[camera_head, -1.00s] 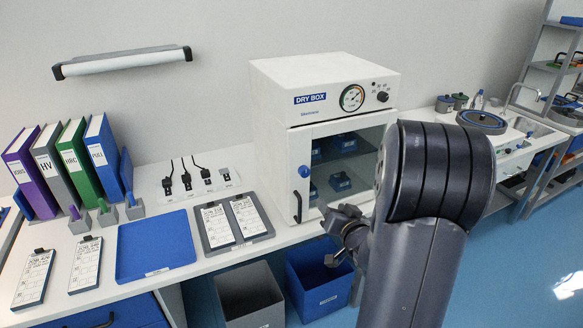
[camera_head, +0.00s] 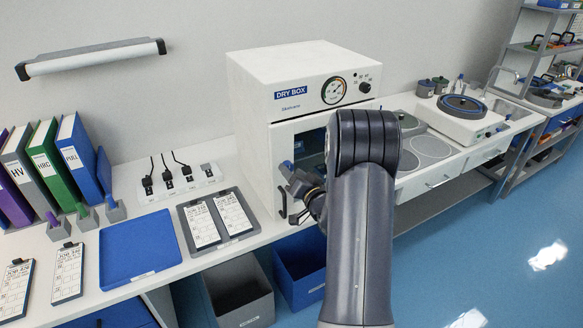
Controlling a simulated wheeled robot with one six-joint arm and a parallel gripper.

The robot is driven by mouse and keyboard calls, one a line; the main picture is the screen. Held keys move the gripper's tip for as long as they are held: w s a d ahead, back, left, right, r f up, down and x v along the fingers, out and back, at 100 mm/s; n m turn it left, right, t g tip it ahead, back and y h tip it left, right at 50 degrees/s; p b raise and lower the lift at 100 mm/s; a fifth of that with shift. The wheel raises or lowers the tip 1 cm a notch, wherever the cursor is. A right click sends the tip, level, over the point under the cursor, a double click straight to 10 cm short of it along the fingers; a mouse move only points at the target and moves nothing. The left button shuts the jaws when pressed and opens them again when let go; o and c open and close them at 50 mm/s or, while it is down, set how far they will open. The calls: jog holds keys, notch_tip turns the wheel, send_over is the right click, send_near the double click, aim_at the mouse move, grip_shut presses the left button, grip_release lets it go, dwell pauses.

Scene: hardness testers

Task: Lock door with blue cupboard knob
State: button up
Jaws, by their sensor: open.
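The white dry box (camera_head: 250,130) stands on the bench with its front door facing me. The blue knob (camera_head: 287,165) is on the left edge of the door, partly covered by my gripper. My gripper (camera_head: 291,193) is open and empty, in front of the door's left edge. Its upper finger overlaps the knob in this view; I cannot tell whether it touches. The door handle (camera_head: 283,203) is just below the knob. My arm hides most of the door and its window.
A grey clipboard tray (camera_head: 247,233) and a blue tray (camera_head: 118,268) lie left of the dry box. A blue bin (camera_head: 285,262) and a grey bin (camera_head: 230,300) stand below the bench edge. A round-topped machine (camera_head: 440,118) stands to the right.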

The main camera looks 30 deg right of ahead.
jog(key=shift+w, duration=0.65)
jog(key=shift+c, duration=0.4)
jog(key=c, duration=0.9)
